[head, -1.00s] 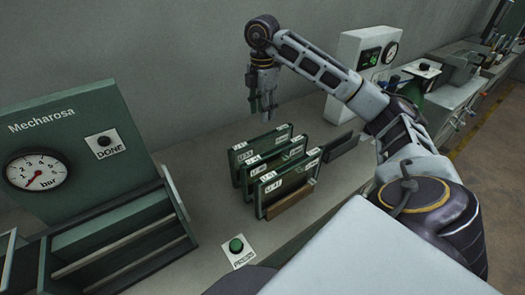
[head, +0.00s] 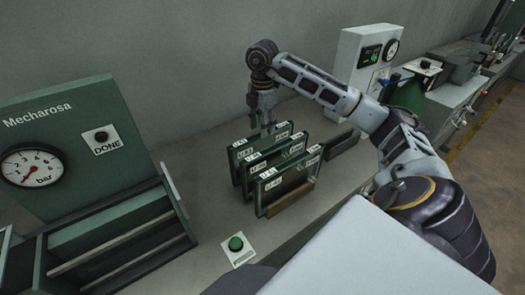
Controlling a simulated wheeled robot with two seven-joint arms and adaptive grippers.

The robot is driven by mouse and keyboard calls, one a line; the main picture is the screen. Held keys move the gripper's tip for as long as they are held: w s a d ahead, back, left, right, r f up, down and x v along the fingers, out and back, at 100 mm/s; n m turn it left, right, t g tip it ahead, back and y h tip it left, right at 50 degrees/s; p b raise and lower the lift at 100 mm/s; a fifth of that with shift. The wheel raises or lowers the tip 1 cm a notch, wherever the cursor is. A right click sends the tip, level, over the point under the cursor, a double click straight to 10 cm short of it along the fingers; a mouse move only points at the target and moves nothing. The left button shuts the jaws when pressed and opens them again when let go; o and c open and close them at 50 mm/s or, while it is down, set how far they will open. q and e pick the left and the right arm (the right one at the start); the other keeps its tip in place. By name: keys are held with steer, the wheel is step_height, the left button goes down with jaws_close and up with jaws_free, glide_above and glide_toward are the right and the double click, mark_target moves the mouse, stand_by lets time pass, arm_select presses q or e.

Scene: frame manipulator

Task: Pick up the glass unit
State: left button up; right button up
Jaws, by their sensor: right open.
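Several glass units with dark green frames and white labels stand upright in a row on the bench. The rearmost glass unit (head: 243,146) is partly hidden by the middle one (head: 257,165) and the front one (head: 270,187). My right gripper (head: 267,129) points down at the top edge of the rearmost unit, with its fingertips at or just behind that edge. It is open. I cannot tell whether the fingers touch the frame. My left gripper is not in view.
A green Mecharosa machine (head: 62,125) with a pressure gauge and a DONE button stands at the left. A green press button (head: 236,244) lies at the bench front. A dark block (head: 342,143) sits right of the units. A grey wall rises behind.

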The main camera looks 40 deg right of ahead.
steer(key=shift+f, duration=0.1)
stand_by(0.3)
steer(key=shift+w+d+f+p, duration=0.1)
steer(key=shift+f+p, duration=0.1)
steer(key=shift+f, duration=1.1)
steer(key=shift+w+d+f+p, duration=0.1)
steer(key=shift+f+p, duration=0.05)
steer(key=shift+f, duration=1.1)
jaws_close()
steer(key=shift+r, duration=0.1)
